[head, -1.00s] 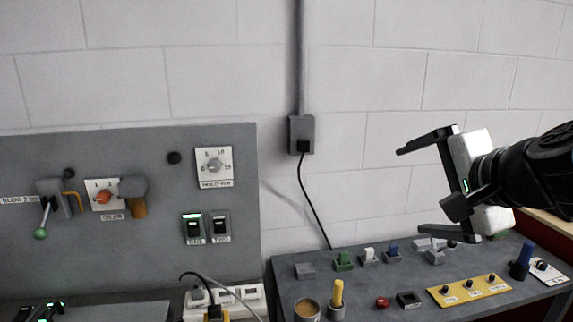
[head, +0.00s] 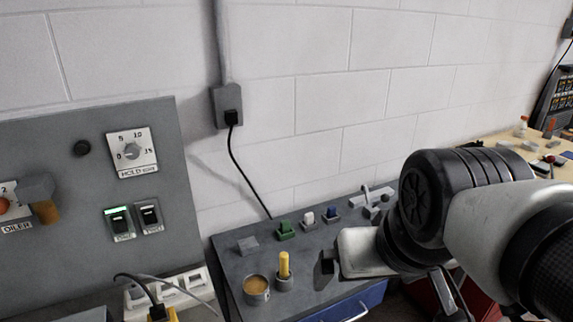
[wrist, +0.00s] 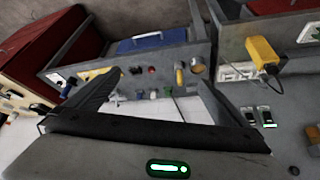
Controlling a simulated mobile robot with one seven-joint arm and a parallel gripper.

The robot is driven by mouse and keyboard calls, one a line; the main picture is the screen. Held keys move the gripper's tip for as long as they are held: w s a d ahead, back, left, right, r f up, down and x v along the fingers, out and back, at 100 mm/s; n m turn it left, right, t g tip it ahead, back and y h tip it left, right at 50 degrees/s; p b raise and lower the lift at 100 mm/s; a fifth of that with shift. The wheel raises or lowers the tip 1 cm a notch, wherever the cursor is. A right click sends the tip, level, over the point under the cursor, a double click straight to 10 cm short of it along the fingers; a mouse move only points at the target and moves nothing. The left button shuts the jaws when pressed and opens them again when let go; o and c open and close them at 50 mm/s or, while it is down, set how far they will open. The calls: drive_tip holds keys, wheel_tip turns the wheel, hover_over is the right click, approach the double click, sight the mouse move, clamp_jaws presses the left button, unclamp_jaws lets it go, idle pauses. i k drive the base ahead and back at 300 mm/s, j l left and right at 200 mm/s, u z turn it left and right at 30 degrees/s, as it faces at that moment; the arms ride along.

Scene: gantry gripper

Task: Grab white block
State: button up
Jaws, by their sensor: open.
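The white block (head: 307,217) stands upright in a small grey holder at the back of the grey table, between a green block (head: 286,229) and a blue block (head: 332,213). It shows small in the wrist view (wrist: 153,94), between the two dark fingers and well beyond them. My gripper (wrist: 160,78) is open and empty, with its fingers spread wide. In the head view, its pale body (head: 362,252) is over the table, right of and in front of the white block. My arm hides the table's right part there.
A yellow peg (head: 284,265) and a tan-topped cup (head: 257,288) stand at the table's front left. A grey lever fixture (head: 374,205) stands right of the blue block. The wall is behind.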

sight(309, 217)
drive_tip(key=i+l+u, duration=0.15)
drive_tip(key=l+u, duration=0.2)
drive_tip(key=l, duration=0.35)
drive_tip(key=l+u, duration=0.4)
drive_tip(key=l, duration=0.3)
drive_tip(key=i, duration=0.05)
